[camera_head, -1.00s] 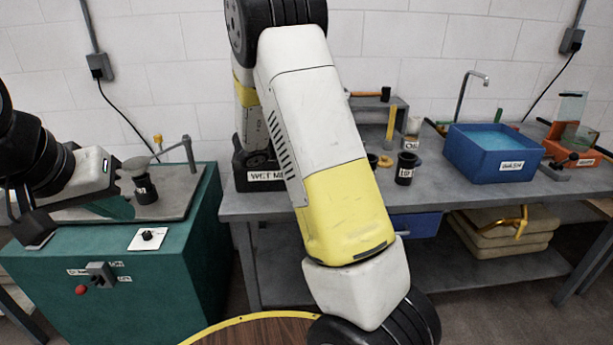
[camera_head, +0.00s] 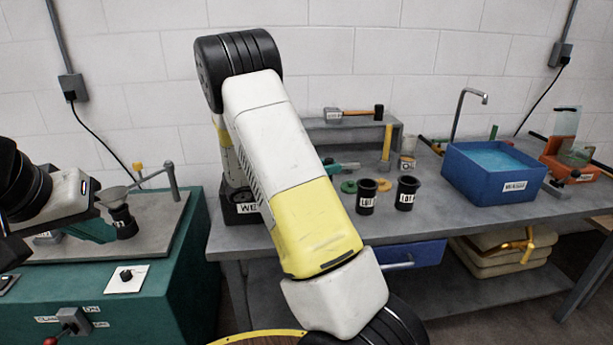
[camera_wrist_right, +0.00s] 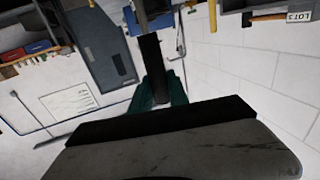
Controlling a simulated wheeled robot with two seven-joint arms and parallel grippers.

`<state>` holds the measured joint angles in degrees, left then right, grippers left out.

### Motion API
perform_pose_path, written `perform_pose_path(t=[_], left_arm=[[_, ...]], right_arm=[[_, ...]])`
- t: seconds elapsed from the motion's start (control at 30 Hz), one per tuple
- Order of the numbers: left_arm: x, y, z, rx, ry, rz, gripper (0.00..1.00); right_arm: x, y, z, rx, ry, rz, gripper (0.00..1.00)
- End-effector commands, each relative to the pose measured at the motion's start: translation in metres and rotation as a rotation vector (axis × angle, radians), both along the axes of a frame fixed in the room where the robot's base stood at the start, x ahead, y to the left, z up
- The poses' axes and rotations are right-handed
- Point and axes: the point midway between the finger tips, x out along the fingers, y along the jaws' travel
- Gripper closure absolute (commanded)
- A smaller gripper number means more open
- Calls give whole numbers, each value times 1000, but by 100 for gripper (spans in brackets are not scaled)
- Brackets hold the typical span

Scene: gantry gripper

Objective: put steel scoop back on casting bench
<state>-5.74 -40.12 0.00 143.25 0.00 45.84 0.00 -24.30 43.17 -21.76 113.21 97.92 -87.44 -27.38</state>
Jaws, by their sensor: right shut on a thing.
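My right gripper shows in the right wrist view (camera_wrist_right: 160,92), its teal fingers shut on a long dark piece (camera_wrist_right: 152,58) that looks like a handle. I take it for the steel scoop's, but I cannot make out the bowl. In the head view my right forearm hides most of that gripper; a bit of teal (camera_head: 345,167) shows past it above the casting bench (camera_head: 440,212). My left gripper (camera_head: 98,230) is at the teal machine at left, close to a black cup (camera_head: 124,222) with a grey dish-like part above it. Its jaw opening is unclear.
Two black labelled cups (camera_head: 366,197) (camera_head: 407,193) stand on the bench near a green ring (camera_head: 349,187). A hammer (camera_head: 356,112) lies on the riser (camera_head: 340,130). The blue wash tub (camera_head: 490,172) stands right. Bare bench top lies in front of the cups.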

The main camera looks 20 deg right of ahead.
Motion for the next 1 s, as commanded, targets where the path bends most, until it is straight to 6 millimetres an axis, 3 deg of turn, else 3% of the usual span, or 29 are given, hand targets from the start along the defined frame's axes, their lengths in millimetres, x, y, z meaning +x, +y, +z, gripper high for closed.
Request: perform_pose_path(t=[0.23, 0.63, 0.67, 0.73, 1.0], left_arm=[[0, 0, 0, 0, 0, 0, 100], [0, 0, 0, 0, 0, 0, 100], [0, 0, 0, 0, 0, 0, 100], [0, 0, 0, 0, 0, 0, 100], [0, 0, 0, 0, 0, 0, 100]], right_arm=[[0, -1, -32, -2, 3, -1, 100], [0, 0, -38, -1, 0, 0, 100], [0, 0, -37, 0, -1, 0, 73], [0, 0, -37, 0, -1, 0, 60], [0, 0, -37, 0, 0, 0, 57]])
